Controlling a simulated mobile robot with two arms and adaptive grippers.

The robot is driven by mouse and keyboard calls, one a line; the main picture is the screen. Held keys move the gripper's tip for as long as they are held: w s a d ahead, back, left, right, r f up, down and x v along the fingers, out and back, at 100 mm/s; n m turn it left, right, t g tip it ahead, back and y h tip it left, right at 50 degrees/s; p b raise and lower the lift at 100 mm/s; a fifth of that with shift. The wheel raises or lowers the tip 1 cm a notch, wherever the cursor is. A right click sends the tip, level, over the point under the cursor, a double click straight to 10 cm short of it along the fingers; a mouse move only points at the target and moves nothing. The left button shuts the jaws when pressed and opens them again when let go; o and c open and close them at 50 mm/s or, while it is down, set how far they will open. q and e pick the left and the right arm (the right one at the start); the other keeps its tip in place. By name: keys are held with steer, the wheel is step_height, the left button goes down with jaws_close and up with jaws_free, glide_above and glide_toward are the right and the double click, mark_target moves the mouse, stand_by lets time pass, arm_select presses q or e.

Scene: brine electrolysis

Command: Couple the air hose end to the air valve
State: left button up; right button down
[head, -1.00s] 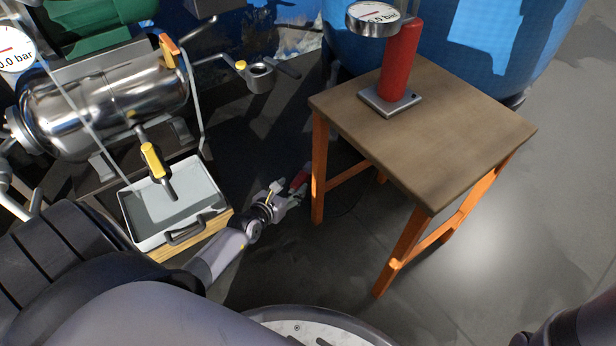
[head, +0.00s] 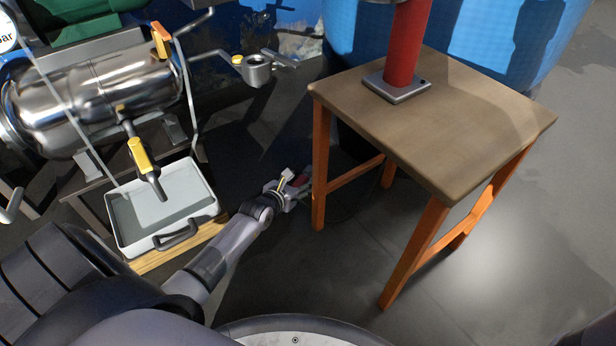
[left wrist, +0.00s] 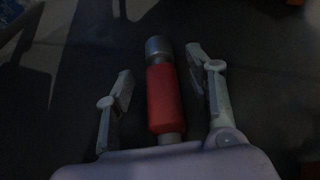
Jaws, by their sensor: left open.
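The hose end, a red sleeve with grey metal ends (left wrist: 165,95), lies between the two fingers of my left gripper (left wrist: 158,85) in the left wrist view. The fingers are open, with a gap on each side of the sleeve. In the head view my left gripper (head: 298,190) is low beside the table's left leg, with a bit of red showing at its fingers. A yellow-handled valve (head: 140,155) hangs under the shiny metal tank at the left. I cannot tell whether it is the air valve. My right gripper is out of view.
A wooden table (head: 450,130) with orange legs stands to the right, bearing a red cylinder (head: 405,45) on a metal plate. A grey tray (head: 115,215) sits below the tank (head: 100,95). A blue vessel (head: 480,35) stands behind.

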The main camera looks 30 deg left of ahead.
arm_select(q)
steer(key=shift+c, duration=0.4)
jaws_close()
